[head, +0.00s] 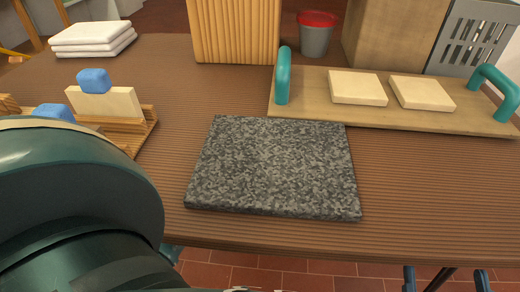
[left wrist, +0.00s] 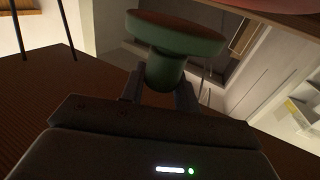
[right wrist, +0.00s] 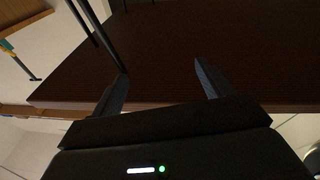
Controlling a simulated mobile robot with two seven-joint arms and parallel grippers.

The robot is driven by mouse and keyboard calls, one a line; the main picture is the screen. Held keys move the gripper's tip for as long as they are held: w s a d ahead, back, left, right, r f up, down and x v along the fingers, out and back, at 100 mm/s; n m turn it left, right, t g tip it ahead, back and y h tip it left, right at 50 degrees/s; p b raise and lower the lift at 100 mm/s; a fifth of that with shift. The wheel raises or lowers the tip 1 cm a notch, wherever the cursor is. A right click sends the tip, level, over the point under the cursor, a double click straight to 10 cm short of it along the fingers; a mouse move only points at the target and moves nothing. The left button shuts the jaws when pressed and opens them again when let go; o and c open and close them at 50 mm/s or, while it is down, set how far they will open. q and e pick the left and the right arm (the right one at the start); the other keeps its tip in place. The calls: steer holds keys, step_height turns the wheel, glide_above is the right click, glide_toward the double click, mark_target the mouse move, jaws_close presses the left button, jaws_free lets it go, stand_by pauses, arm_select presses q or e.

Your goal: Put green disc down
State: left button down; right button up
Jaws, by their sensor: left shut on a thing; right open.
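A green disc (left wrist: 175,38) with a brownish face and a green stem shows in the left wrist view. My left gripper (left wrist: 160,78) is shut on its stem and holds it up, clear of any surface that I can make out. The disc does not show in the head view, where a dark teal link of my own arm fills the lower left. My right gripper (right wrist: 160,68) is open and empty in the right wrist view, with a brown ribbed surface behind its fingers.
A grey speckled slab (head: 275,165) lies bare on the brown ribbed table (head: 430,200). Behind it a wooden tray (head: 305,100) with teal handles holds two cream tiles (head: 357,87). A wooden rack (head: 142,128) with blue-knobbed pieces stands left. White folded cloths (head: 92,35) lie at the back left.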

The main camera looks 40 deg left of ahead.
arm_select(q)
steer(key=shift+f+b, duration=0.65)
steer(key=shift+f, duration=0.9)
steer(key=shift+f, duration=0.2)
steer(key=c, duration=1)
jaws_free()
steer(key=shift+c, duration=0.2)
